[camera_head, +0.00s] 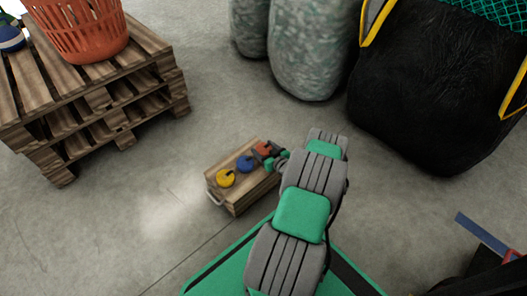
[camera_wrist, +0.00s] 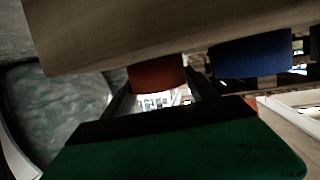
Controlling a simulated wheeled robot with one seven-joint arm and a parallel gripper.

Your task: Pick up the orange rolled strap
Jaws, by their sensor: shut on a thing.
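The orange rolled strap (camera_head: 262,149) is at the right end of a row of rolled straps on top of a low wooden crate (camera_head: 222,195). My gripper (camera_head: 268,151) reaches it from the right and partly hides it. In the wrist view the strap (camera_wrist: 157,77) sits between my two fingers, which are shut on it. The strap appears to touch the wooden surface; I cannot tell whether it is lifted at all.
A blue rolled strap (camera_head: 244,164) sits close beside the orange one, and a yellow one (camera_head: 226,178) lies beyond it. A pallet stack (camera_head: 150,85) with an orange basket (camera_head: 85,30) stands at left. Large sacks (camera_head: 312,50) and a black bag (camera_head: 430,90) stand behind.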

